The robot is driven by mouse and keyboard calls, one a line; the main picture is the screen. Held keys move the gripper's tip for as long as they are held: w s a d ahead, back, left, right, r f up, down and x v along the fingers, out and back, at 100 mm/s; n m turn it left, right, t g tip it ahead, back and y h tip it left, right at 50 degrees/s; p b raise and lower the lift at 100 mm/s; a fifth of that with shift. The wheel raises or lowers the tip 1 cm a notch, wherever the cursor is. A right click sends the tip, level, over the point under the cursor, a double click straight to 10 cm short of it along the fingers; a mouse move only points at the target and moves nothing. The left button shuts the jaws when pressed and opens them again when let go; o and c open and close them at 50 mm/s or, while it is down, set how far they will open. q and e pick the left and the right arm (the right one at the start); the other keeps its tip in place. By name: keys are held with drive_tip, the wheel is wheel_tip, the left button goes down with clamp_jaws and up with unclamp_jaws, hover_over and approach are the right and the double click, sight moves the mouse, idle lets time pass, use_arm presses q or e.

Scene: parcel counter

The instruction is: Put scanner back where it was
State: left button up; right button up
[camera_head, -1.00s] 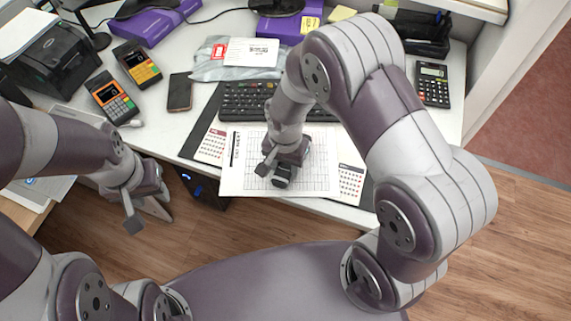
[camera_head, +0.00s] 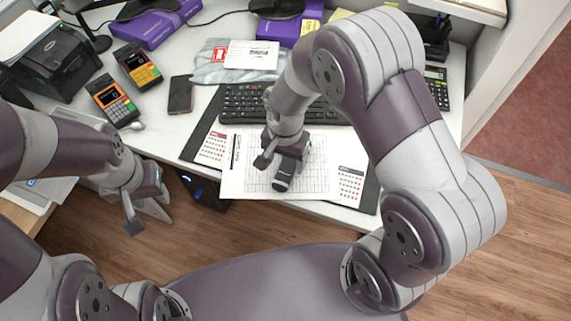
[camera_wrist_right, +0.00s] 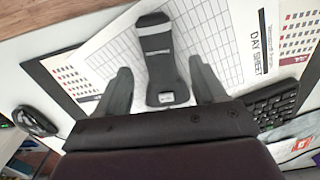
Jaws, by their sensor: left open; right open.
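The scanner (camera_head: 285,178) is a dark handheld device with a light band. It lies on the white day sheet (camera_head: 235,184) near the desk's front edge. In the right wrist view the scanner (camera_wrist_right: 160,60) lies between the two spread fingers of my right gripper (camera_wrist_right: 160,88), with a gap on either side. In the head view my right gripper (camera_head: 279,160) is open at the scanner, and partly hides it. My left gripper (camera_head: 140,213) is open and empty, left of the desk's front edge and away from the scanner.
A keyboard (camera_head: 240,105) lies behind the sheet. Two card terminals (camera_head: 112,103) (camera_head: 137,65) and a phone (camera_head: 180,94) are at the left. A grey parcel (camera_head: 215,70) lies behind the keyboard. A calculator (camera_head: 437,88) is at the right, and a mouse (camera_wrist_right: 35,120) shows in the wrist view.

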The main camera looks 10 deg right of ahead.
sight(290, 170)
wheel_tip(290, 170, up, 8)
drive_tip(key=d, duration=0.1)
drive_tip(key=s+d+r+n+t, duration=0.1)
drive_tip(key=s+d+r+n, duration=0.1)
drive_tip(key=s+d+n, duration=0.5)
drive_tip(key=shift+s+r+p, duration=0.25)
drive_tip(key=shift+r+p, duration=0.05)
